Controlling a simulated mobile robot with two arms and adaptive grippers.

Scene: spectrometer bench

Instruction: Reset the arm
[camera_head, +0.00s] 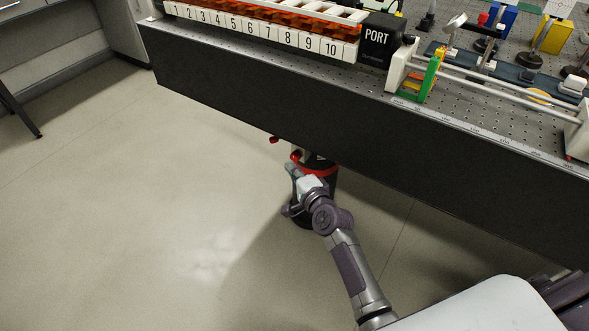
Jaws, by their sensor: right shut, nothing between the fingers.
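My right arm reaches up from the bottom right of the head view. Its gripper (292,170) is shut with nothing in it. It is low, just in front of the dark side of the bench (290,115) in the picture, below the bench top. It overlaps a dark round support with a red band (322,172) under the bench; I cannot tell whether they touch. My left gripper does not show.
The bench top carries a numbered rack (250,25), a black PORT block (380,40), a green and yellow frame (428,78) on rails and several optical parts. Bare floor (150,200) lies free on the left. Cabinets (60,35) stand at the upper left.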

